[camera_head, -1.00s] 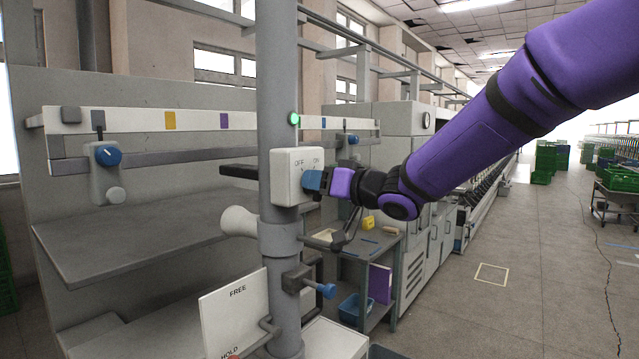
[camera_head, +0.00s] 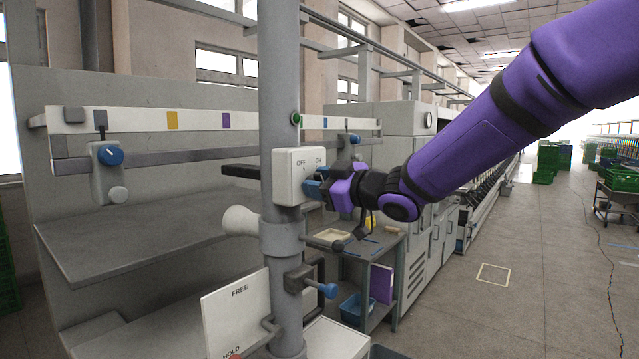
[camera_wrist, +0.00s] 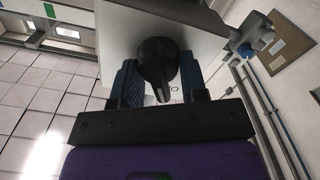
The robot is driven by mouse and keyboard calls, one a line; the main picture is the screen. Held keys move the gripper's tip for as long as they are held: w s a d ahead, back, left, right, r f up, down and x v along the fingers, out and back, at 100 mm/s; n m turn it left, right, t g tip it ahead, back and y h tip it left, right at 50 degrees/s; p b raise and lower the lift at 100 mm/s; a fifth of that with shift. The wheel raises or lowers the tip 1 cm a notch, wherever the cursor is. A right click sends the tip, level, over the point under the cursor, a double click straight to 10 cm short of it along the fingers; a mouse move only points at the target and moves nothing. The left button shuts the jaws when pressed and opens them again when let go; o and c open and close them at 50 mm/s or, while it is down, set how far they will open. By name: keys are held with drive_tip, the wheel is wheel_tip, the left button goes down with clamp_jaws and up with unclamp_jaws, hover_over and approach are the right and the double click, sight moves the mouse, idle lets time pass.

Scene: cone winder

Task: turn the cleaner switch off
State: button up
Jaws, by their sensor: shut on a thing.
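The cleaner switch is a white box (camera_head: 293,176) marked OFF and ON, fixed to the grey vertical post (camera_head: 279,80). My gripper (camera_head: 314,186) is at its front face, at the right side in the head view. In the wrist view the switch's black knob (camera_wrist: 158,62) sits between the two blue fingers of my gripper (camera_wrist: 160,88), and the white box (camera_wrist: 120,25) lies behind it. The gripper is shut on the knob; in the head view the fingers hide the knob. The round lamp (camera_head: 296,119) on the post above the box is dark green and unlit.
A white FREE/HOLD plate (camera_head: 236,312) and a blue-tipped lever (camera_head: 328,290) are lower on the post. A pale cone (camera_head: 240,221) juts out to the left. A small table (camera_head: 385,243) with a tray stands behind.

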drive_tip(key=shift+n, duration=0.3)
idle(0.4)
drive_tip(key=o, duration=0.8)
drive_tip(key=shift+o, duration=0.2)
drive_tip(key=shift+s, duration=0.1)
drive_tip(key=v, duration=1)
drive_tip(key=shift+s+d, duration=0.25)
drive_tip(key=shift+d, duration=0.05)
drive_tip(key=shift+d, duration=0.1)
